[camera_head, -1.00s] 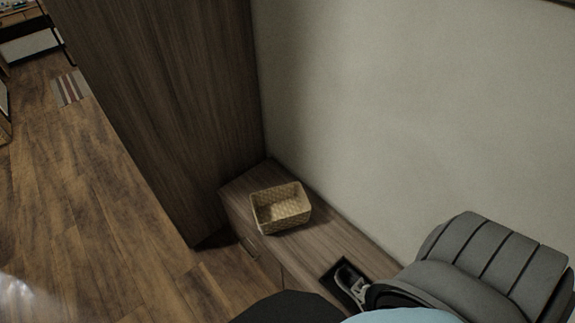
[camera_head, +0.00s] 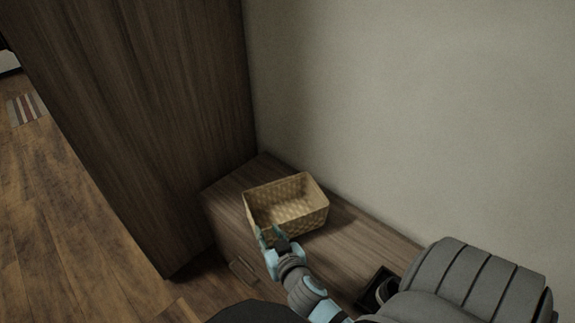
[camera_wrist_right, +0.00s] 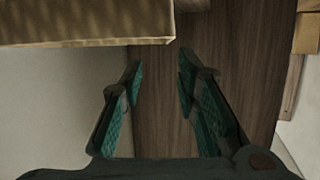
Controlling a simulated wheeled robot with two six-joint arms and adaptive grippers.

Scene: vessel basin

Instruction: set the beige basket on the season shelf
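The beige basket (camera_head: 290,205) is an empty, open woven box standing upright on a low brown wooden cabinet (camera_head: 345,240) against the wall. In the right wrist view the basket's edge (camera_wrist_right: 85,25) spans the upper left, beyond the fingers. My right gripper (camera_head: 270,238) is at the basket's near left corner in the head view. In the right wrist view my right gripper (camera_wrist_right: 158,80) is open, with nothing between its teal-padded fingers. I cannot tell from the head view whether a finger touches the basket. My left gripper is not in view. I cannot identify the season shelf in these frames.
A tall dark wooden cupboard (camera_head: 130,110) stands left of the low cabinet. A dark tray (camera_head: 377,288) lies on the cabinet nearer me. A plain wall (camera_head: 420,110) runs behind. Open wooden floor (camera_head: 60,230) is at the left, with a striped mat (camera_head: 25,108).

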